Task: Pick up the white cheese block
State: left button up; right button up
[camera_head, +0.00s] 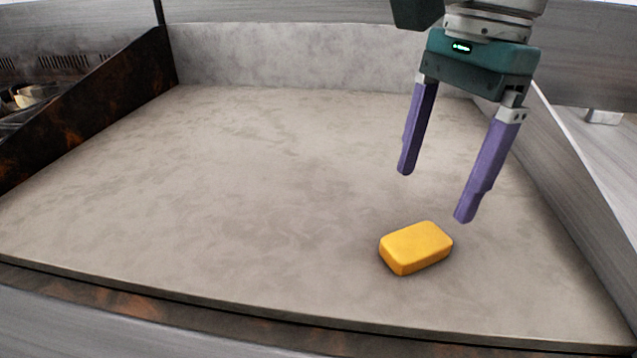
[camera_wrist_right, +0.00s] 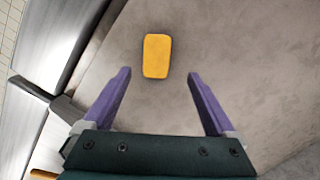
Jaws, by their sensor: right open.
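A yellow-orange block (camera_head: 415,248) with rounded edges lies flat on the grey surface, towards the front right in the head view. It also shows in the right wrist view (camera_wrist_right: 157,56), beyond the fingertips and between their lines. No white block shows in either view; this block is the only one in sight. My right gripper (camera_head: 434,196) is open and empty, with two purple fingers pointing down. It hangs above the surface, behind the block and apart from it. My left gripper is not in view.
The grey work surface (camera_head: 240,190) is otherwise bare, with wide free room left of the block. A low rusty wall (camera_head: 95,110) bounds it on the left, a grey wall (camera_head: 290,58) at the back, and a metal edge (camera_head: 575,180) on the right.

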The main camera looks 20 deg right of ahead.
aim_at(418, 239)
jog(key=f, duration=0.5)
jog(key=a+f, duration=0.1)
jog(key=f, duration=0.1)
jog(key=shift+s+f+p, duration=0.15)
jog(key=shift+s+p, duration=0.15)
jog(key=shift+s, duration=0.05)
grip_shut()
dwell(0.4)
